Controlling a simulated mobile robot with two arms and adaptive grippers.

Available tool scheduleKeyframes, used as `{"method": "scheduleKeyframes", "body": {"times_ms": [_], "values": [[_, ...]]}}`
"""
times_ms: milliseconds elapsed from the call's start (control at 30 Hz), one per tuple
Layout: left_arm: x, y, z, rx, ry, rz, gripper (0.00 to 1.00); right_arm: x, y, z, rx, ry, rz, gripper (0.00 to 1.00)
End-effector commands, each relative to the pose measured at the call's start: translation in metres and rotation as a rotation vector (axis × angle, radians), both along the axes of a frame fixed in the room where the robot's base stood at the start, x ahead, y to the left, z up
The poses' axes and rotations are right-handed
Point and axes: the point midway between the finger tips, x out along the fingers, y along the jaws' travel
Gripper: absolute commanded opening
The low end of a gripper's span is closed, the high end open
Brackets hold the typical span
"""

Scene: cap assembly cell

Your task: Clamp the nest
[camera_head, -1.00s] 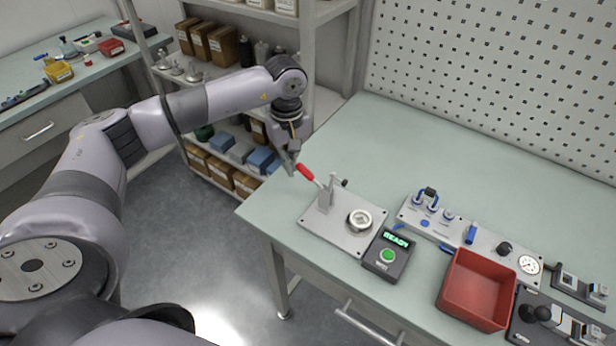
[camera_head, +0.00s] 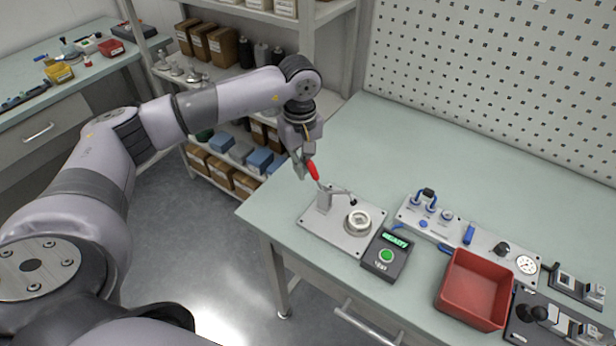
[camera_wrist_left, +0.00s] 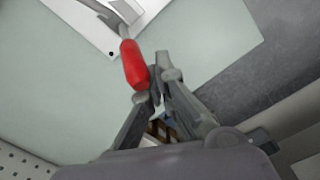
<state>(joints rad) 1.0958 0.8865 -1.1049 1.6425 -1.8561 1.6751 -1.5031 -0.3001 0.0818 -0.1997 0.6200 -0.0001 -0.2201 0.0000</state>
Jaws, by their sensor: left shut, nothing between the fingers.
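The toggle clamp (camera_head: 325,199) stands on a metal base plate (camera_head: 317,229) at the table's near left corner. Its red handle (camera_head: 313,171) points up, leaning slightly left. Its dark-tipped arm reaches right, above and behind the round nest (camera_head: 357,220), apparently apart from it. My left gripper (camera_head: 300,172) is at the left side of the handle, fingers shut with nothing between them. In the left wrist view the red handle (camera_wrist_left: 133,64) lies beside the fingertips (camera_wrist_left: 161,66), outside them; I cannot tell whether they touch. My right gripper is not in view.
A tester box (camera_head: 387,254) with a green button stands right of the plate. Beyond it are a red bin (camera_head: 475,289) and a panel with a gauge (camera_head: 527,265). The table's middle and back are clear. A shelf rack (camera_head: 330,100) stands behind my left arm.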

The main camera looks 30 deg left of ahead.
Motion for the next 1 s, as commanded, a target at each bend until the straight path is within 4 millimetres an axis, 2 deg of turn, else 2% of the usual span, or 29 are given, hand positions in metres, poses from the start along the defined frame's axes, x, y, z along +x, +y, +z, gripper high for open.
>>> {"method": "scheduleKeyframes", "body": {"times_ms": [367, 767, 1000], "values": [[0.000, -0.008, 0.012, 0.001, -0.003, 0.000, 0.00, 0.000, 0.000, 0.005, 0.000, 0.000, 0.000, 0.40], [0.000, -0.009, 0.012, 0.001, -0.002, 0.001, 0.00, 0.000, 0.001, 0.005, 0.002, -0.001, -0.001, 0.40], [-0.001, -0.021, 0.016, 0.001, -0.002, 0.000, 0.00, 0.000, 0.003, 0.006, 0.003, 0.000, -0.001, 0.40]]}}
